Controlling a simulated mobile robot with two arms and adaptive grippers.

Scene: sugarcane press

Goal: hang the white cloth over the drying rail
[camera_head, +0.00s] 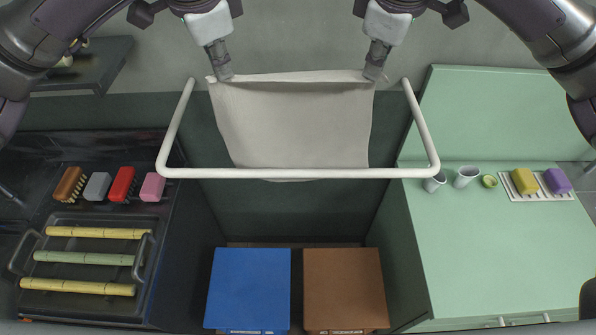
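The white cloth (295,122) is stretched between my two grippers and hangs down inside the U-shaped white drying rail (300,173). My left gripper (220,74) is shut on the cloth's upper left corner. My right gripper (374,72) is shut on its upper right corner. The rail's front bar crosses in front of the cloth's lower part, and a thin strip of the cloth's lower edge shows just below the bar. I cannot tell whether the cloth touches the bar.
At left, a dark tray (140,288) holds sugarcane pieces, with brushes and sponges behind it. A blue box (252,285) and a brown box (345,285) stand below the rail. The green counter (490,250) at right holds white cups (466,176) and a rack with two sponges.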

